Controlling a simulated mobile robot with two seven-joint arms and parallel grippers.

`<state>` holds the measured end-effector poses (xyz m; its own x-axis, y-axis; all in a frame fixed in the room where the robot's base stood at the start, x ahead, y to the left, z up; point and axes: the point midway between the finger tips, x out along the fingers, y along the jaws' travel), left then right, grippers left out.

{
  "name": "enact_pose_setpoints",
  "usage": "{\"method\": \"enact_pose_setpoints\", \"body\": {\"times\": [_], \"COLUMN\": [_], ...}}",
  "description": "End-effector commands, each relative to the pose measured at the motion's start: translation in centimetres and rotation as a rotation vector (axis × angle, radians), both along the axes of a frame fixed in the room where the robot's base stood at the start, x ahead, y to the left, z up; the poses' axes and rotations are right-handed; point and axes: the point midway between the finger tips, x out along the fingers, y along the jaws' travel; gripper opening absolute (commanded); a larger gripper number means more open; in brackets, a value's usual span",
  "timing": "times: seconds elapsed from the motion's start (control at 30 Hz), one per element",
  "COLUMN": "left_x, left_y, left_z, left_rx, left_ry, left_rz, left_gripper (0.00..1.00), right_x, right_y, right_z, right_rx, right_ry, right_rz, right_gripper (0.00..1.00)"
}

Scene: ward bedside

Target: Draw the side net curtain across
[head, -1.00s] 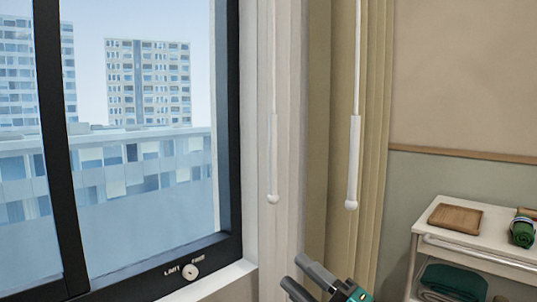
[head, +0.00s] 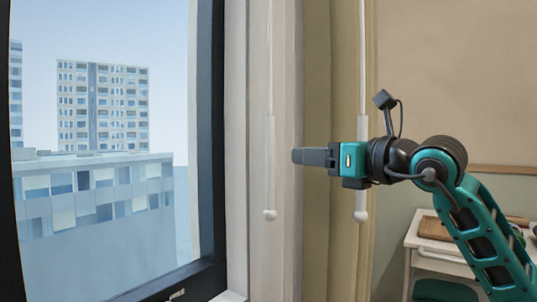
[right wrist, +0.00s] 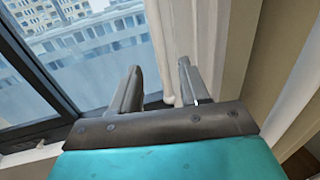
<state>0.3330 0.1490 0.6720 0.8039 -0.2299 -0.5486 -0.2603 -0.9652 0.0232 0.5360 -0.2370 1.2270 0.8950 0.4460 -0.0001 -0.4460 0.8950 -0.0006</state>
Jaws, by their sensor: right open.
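The white net curtain (head: 285,235) hangs gathered beside the window. Its white draw wand (head: 270,165) hangs in front of it and ends in a round knob. My right gripper (head: 297,156) points left, with its fingertips a little right of this wand. In the right wrist view the gripper (right wrist: 160,67) is open and empty. The white wand (right wrist: 162,45) shows between and beyond its two fingers there, apart from them as far as I can tell. My left gripper is not in view.
A beige curtain (head: 345,255) hangs to the right, with its own white wand (head: 361,205) partly hidden behind my right gripper. The dark window frame (head: 212,130) is at the left. A bedside trolley (head: 418,240) with a wooden tray (head: 432,229) stands at the right.

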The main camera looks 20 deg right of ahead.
Motion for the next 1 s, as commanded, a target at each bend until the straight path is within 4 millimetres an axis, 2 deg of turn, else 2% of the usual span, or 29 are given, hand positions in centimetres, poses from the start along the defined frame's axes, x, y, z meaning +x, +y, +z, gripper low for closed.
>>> {"method": "enact_pose_setpoints", "body": {"times": [0.3, 0.5, 0.7, 1.0], "left_x": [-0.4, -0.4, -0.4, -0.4], "left_y": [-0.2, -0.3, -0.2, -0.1], "left_z": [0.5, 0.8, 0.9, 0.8], "left_rx": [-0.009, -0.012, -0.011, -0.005], "left_ry": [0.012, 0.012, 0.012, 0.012], "left_rz": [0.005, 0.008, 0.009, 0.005], "left_gripper": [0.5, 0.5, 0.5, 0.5], "right_x": [5.9, 8.7, 9.9, 10.0], "right_y": [3.2, 4.5, 5.1, 5.2], "right_z": [0.2, 0.1, 0.0, 0.0], "right_rx": [0.003, 0.003, 0.001, 0.0], "right_ry": [0.0, 0.001, 0.0, -0.001], "right_rz": [0.006, 0.004, 0.004, 0.004], "right_gripper": [0.45, 0.45, 0.45, 0.45]}}
